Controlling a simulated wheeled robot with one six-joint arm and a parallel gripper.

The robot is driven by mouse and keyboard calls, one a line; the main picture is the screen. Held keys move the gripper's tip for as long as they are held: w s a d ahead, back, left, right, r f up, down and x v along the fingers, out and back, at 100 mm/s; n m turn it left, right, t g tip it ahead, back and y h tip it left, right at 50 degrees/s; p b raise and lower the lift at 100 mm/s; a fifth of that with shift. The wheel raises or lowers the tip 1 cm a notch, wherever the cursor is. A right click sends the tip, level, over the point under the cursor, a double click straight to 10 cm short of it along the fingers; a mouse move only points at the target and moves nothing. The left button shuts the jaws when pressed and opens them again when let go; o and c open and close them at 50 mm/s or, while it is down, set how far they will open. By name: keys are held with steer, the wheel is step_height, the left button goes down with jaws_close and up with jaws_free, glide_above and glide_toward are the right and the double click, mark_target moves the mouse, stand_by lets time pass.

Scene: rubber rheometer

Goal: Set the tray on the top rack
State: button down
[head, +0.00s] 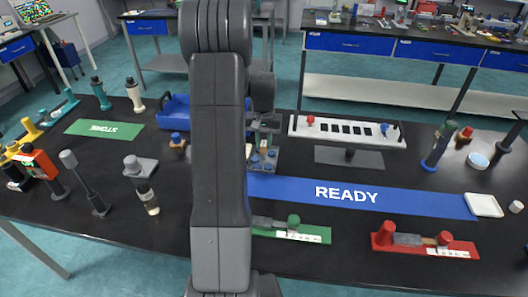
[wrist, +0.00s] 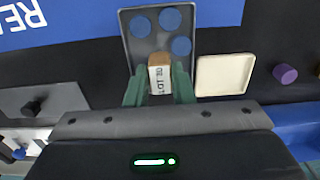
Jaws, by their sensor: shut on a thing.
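The tray (wrist: 137,48) is grey with several round blue pieces in it, and a tan block with a white printed label (wrist: 160,76) at its near edge. My gripper (wrist: 160,86) has its green fingers closed on this block in the wrist view. In the head view the tray (head: 262,167) shows just right of my arm, with my gripper (head: 265,143) above it; my arm hides part of both. I cannot tell whether the tray is off the table. A white rack-like panel (head: 300,127) with dark slots stands to the right, above a grey plate (head: 350,156).
A blue READY mat (head: 420,200) lies in front of the panel. A green-based fixture (head: 318,236) and a red-based fixture (head: 425,251) stand nearer. A blue bin (head: 174,112) is left of my arm. A cream dish (wrist: 224,76) lies beside the tray in the wrist view.

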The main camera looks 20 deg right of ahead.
mark_target(264, 152)
steer(key=shift+f+p, duration=0.3)
steer(key=shift+f, duration=1.95)
steer(key=shift+f, duration=0.2)
steer(key=c, duration=1.3)
jaws_free()
steer(key=shift+o, duration=0.2)
steer(key=shift+r, duration=0.1)
